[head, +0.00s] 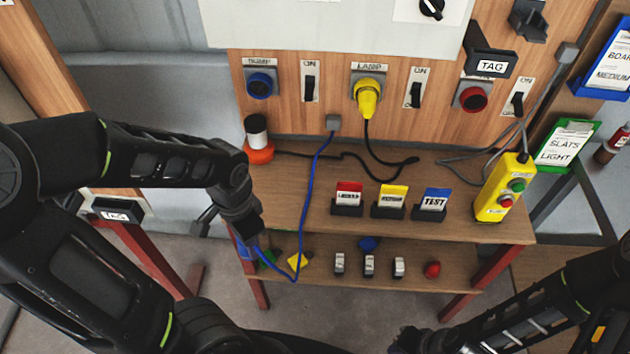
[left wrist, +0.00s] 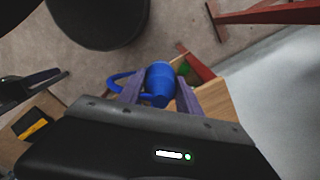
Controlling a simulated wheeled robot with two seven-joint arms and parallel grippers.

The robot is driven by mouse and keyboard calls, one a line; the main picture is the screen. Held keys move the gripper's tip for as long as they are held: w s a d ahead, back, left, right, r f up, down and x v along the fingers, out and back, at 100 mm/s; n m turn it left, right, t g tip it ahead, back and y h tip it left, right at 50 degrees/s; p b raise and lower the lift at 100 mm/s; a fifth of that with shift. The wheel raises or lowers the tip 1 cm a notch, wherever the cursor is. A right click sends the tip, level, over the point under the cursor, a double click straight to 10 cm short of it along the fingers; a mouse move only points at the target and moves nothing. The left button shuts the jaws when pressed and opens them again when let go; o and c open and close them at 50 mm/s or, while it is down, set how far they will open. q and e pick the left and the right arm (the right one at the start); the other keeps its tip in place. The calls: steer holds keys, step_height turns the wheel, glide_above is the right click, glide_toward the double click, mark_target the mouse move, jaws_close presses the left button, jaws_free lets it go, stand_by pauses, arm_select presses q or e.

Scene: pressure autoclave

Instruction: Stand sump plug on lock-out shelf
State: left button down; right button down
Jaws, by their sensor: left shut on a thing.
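The blue sump plug (left wrist: 159,82) is between the fingers of my left gripper (left wrist: 160,98), which is shut on it. In the head view the left gripper (head: 250,238) is at the left end of the lower shelf (head: 320,272), and its wrist hides most of the plug. A blue cord (head: 308,195) runs from a grey box on the panel down to the plug. The blue socket under the SUMP label (head: 261,85) is empty. My right gripper (head: 415,341) is low at the bottom edge; its fingers are not clear.
The lower shelf holds a yellow piece (head: 298,262), several grey items, a blue item (head: 368,243) and a red item (head: 432,269). The upper shelf (head: 290,180) holds tag cards, a yellow pendant (head: 503,188) and an orange-based beacon (head: 258,150). A yellow plug (head: 368,95) sits in the LAMP socket.

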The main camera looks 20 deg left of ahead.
arm_select(q)
steer(key=w+a, duration=0.2)
steer(key=w, duration=0.4)
steer(key=w+a+f+p, duration=0.1)
steer(key=w+a, duration=0.1)
steer(key=w, duration=0.4)
steer(key=w+a+f+p, duration=0.1)
steer(key=w+a, duration=0.1)
steer(key=w, duration=0.4)
steer(key=shift+w+a+f, duration=0.25)
steer(key=shift+w, duration=0.05)
steer(key=shift+f, duration=0.35)
step_height(320, 180, down, 3)
steer(key=shift+s+f+p, duration=0.1)
steer(key=shift+f+p, duration=0.05)
steer(key=shift+p, duration=0.4)
steer(key=shift+w+f+p, duration=0.15)
steer(key=shift+w+p, duration=0.05)
steer(key=shift+p, duration=0.1)
steer(key=shift+f, duration=0.1)
steer(key=shift+f, duration=0.1)
steer(key=c, duration=0.8)
jaws_free()
